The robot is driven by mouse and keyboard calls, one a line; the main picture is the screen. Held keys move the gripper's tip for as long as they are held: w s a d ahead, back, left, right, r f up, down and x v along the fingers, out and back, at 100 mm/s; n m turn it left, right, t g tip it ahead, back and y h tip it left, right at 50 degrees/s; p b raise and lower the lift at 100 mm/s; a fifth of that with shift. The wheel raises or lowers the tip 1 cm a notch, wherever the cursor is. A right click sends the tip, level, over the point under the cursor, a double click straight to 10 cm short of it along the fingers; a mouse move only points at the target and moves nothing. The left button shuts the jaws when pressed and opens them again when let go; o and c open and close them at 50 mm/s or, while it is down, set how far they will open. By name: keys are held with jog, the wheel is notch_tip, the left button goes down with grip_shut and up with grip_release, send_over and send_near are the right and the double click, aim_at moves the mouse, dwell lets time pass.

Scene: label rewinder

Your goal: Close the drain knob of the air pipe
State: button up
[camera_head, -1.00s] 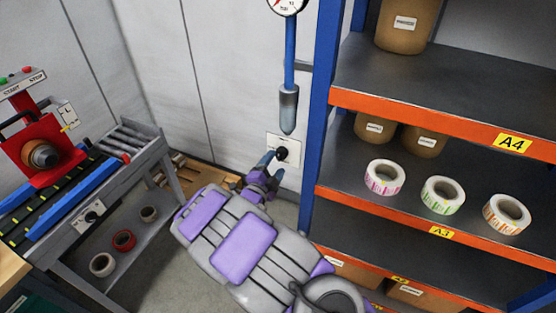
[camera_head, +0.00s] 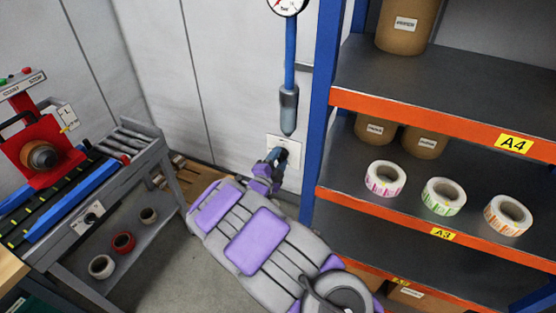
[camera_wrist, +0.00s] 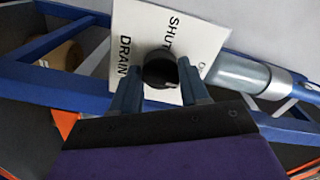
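The black drain knob (camera_wrist: 160,68) sits on a white plate (camera_wrist: 190,22) marked "SHUT" and "DRAIN" in the wrist view. My gripper (camera_wrist: 158,75) has one finger on each side of the knob; whether the fingers touch it cannot be told. In the head view the plate (camera_head: 293,144) is on the wall, and my gripper (camera_head: 277,156) covers most of the knob. The blue air pipe (camera_head: 290,55) with its grey lower end (camera_head: 288,108) hangs just above the plate. That grey end (camera_wrist: 238,74) is right of the knob in the wrist view.
A grey roller cart (camera_head: 158,150) and a red machine (camera_head: 40,150) stand at the left. Some floor is free between them.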

jog(key=shift+f, duration=0.1)
jog(key=c, duration=0.5)
jog(key=shift+n+p, duration=0.4)
jog(key=shift+p, duration=0.1)
jog(key=n+p, duration=0.3)
jog(key=shift+s, duration=0.1)
jog(key=n+p, duration=0.4)
jog(key=shift+r+p, duration=0.25)
jog(key=shift+p, duration=0.1)
jog(key=n+p, duration=0.3)
jog(key=n, duration=0.2)
jog(key=n+p, duration=0.3)
jog(key=n, duration=0.1)
jog(key=shift+a+n, duration=0.1)
jog(key=shift+n, duration=0.6)
